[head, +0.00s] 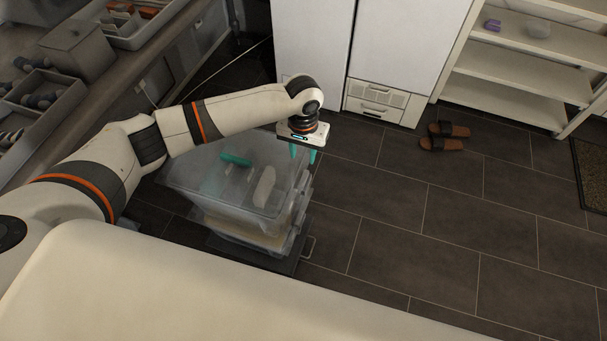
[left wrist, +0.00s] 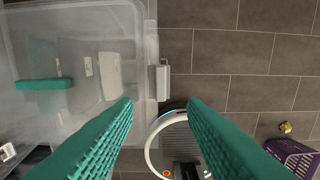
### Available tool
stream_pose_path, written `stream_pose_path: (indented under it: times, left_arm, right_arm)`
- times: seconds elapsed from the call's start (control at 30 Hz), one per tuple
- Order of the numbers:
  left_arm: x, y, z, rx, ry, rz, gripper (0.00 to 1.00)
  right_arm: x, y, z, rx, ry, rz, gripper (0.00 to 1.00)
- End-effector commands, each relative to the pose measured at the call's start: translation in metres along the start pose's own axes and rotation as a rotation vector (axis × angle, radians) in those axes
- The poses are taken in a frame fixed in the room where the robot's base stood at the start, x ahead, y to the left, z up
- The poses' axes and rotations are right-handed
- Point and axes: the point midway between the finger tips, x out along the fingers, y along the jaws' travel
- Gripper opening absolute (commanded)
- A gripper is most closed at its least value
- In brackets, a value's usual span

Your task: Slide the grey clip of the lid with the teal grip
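A clear lid (left wrist: 75,20) with a teal grip (left wrist: 44,84) covers a see-through bin at the left of the left wrist view. In the head view the lid (head: 210,180) and its teal grip (head: 236,159) lie below my left arm. A small pale grey clip (left wrist: 163,80) sits at the lid's right edge in the left wrist view. My left gripper (head: 303,154) points down by the bin's far right side. Its teal fingers (left wrist: 163,103) are apart with nothing between them, close to the clip in the picture. I cannot tell the height gap. My right gripper is not in view.
A round white-rimmed object (left wrist: 180,145) shows below, between the fingers. A purple crate (left wrist: 295,158) is at lower right. White cabinets (head: 375,100) stand behind, with slippers (head: 445,136) on the floor.

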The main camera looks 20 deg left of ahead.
Motion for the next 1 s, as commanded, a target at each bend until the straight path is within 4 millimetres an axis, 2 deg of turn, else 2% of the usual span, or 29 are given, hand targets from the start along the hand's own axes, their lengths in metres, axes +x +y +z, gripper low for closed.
stream_pose_path:
  times: [0.3,0.5,0.7,1.0]
  left_arm:
    - [0.062,0.000,-0.001,0.001,0.002,0.001,0.38]
    - [0.095,-0.001,-0.001,0.002,0.001,0.000,0.38]
    - [0.110,-0.001,0.000,0.003,-0.001,-0.002,0.38]
    - [0.112,-0.001,0.000,0.004,-0.001,-0.002,0.38]
  right_arm:
    - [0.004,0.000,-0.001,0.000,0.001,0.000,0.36]
    - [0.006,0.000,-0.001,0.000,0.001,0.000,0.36]
    - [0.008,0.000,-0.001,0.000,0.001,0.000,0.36]
    - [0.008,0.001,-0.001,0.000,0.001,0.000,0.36]
